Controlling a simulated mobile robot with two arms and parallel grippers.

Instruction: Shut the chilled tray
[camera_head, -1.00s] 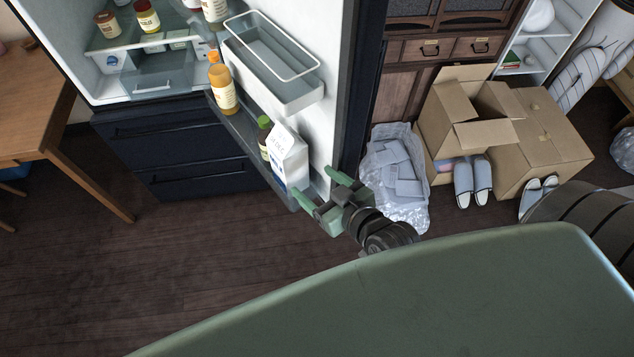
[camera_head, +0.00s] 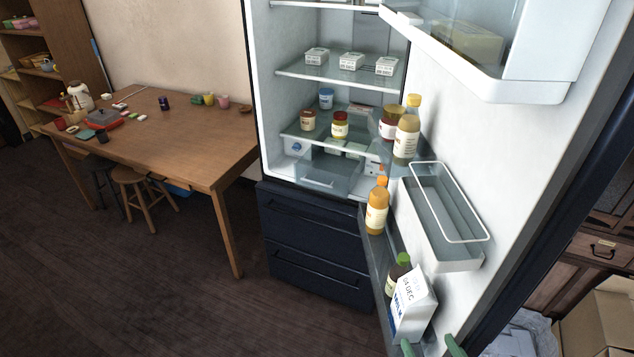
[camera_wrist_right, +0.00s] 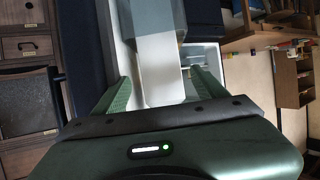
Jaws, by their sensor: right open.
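The chilled tray (camera_head: 330,172) is a clear drawer at the bottom of the open fridge compartment. It sticks out some way past the shelf above. My right gripper (camera_head: 431,347) shows only as two green fingertips at the bottom edge of the head view, just below the milk carton (camera_head: 411,305) in the door. It is open, well to the right of and nearer than the tray. In the right wrist view, a pale surface shows between and beyond the open fingers (camera_wrist_right: 162,85); I cannot tell whether they touch it. My left gripper is not in view.
The fridge door (camera_head: 520,160) stands wide open on the right, with bins holding an orange bottle (camera_head: 377,206) and other bottles. Jars stand on the glass shelf above the tray. A wooden table (camera_head: 170,135) and stools stand left. Floor before the fridge is clear.

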